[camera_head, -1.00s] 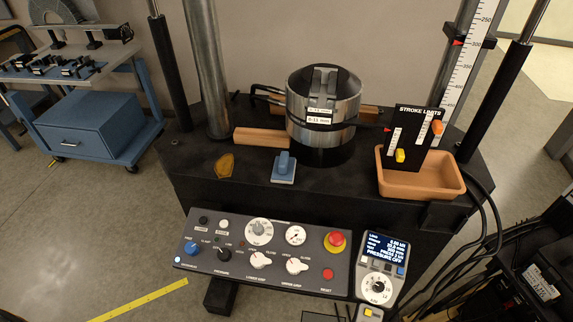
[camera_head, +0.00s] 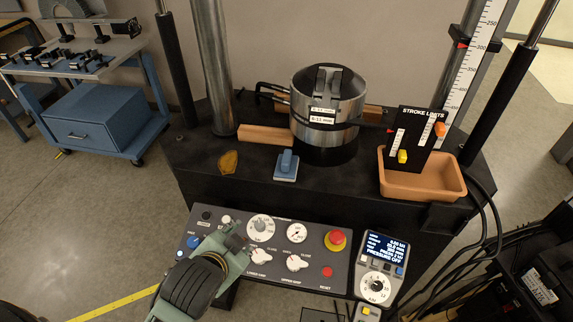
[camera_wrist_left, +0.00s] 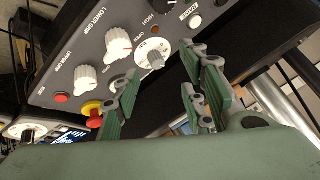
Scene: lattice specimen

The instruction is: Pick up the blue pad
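The blue pad (camera_head: 286,163) stands on a light base plate on the black machine table, in front of the metal cylinder, in the head view. It looks like a small blue block with a raised grip. My left gripper (camera_head: 236,240) is over the left part of the control panel, in front of and below the pad, apart from it. In the left wrist view its green fingers (camera_wrist_left: 160,98) are spread apart with nothing between them. The pad cannot be made out in the wrist view. My right gripper is not in view.
The control panel (camera_head: 322,255) with knobs and a red emergency button (camera_head: 336,238) lies in front of the table. A metal cylinder (camera_head: 327,100) stands behind the pad, a wooden block (camera_head: 265,135) to its left rear. An orange tray (camera_head: 424,188) is to its right.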

